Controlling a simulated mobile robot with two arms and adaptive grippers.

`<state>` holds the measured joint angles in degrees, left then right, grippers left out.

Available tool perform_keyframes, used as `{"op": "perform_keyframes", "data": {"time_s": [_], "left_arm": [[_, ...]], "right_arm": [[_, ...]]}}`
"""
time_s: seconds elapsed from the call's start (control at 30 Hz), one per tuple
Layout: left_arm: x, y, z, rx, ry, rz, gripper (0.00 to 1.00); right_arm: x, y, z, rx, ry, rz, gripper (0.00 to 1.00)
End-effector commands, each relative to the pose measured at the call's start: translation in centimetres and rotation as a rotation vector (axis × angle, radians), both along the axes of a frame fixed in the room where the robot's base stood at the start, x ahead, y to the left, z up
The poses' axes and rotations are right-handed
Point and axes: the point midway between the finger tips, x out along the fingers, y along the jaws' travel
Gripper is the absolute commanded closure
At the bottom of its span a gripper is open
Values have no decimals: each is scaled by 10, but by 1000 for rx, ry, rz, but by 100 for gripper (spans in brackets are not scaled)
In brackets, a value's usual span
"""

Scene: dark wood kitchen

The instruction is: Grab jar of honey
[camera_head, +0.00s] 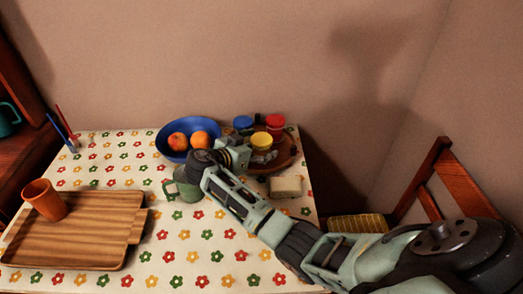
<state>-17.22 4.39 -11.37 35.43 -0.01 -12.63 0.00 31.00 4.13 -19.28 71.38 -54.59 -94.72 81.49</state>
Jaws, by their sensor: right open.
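Several small jars stand close together on a round brown wooden tray (287,157) at the back right of the table. One has a blue lid (243,121), one a red lid (275,120) and one a yellow lid (261,140). I cannot tell which holds honey. My right gripper (238,152) is open at the left edge of the tray, just left of the yellow-lidded jar. Its wrist hides part of the fingers, and I cannot tell whether they touch a jar. My left gripper is not in view.
A blue bowl (165,134) with oranges (199,139) is left of my gripper. A green mug (186,188) stands beneath my wrist. A pale block (286,186) is in front of the tray. A wooden board (75,230) and orange cup (44,200) are at left. A chair (440,175) stands right.

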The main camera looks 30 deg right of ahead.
Motion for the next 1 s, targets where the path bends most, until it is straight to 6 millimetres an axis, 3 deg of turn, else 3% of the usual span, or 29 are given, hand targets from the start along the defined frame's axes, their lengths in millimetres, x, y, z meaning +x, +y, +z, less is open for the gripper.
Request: {"op": "perform_keyframes", "data": {"time_s": [0.1,0.37,1.0], "left_arm": [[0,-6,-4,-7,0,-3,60],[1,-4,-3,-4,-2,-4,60],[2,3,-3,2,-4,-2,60]], "right_arm": [[2,-10,-5,-1,0,-2,29],[3,-11,-5,1,1,-1,29],[3,-10,-5,1,1,-1,85]]}}
